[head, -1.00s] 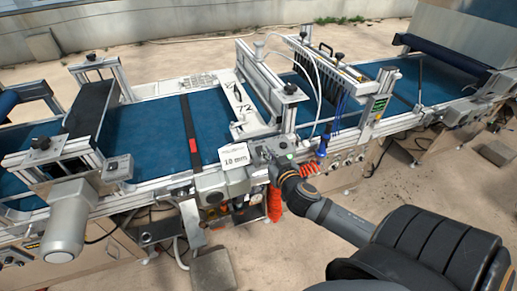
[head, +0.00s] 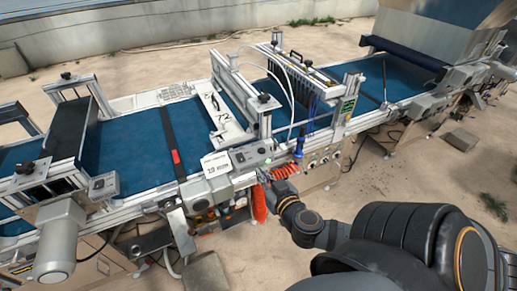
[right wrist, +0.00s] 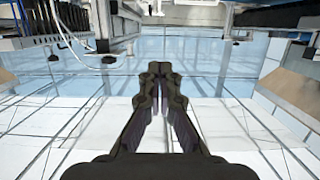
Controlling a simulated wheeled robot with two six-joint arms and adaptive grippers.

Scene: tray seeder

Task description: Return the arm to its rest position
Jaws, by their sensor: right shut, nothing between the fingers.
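My right arm comes in from the lower right in the head view. Its gripper (head: 268,181) is small there, just in front of the seeder's front rail, below the control box (head: 250,154) with a green light. In the right wrist view the two dark fingers (right wrist: 158,70) meet at their tips, with nothing between them. My left gripper shows in no view.
The tray seeder's blue belt (head: 130,143) runs across the head view. Orange coiled hoses (head: 259,204) hang near my right gripper. A grey motor (head: 57,245) juts out at the lower left.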

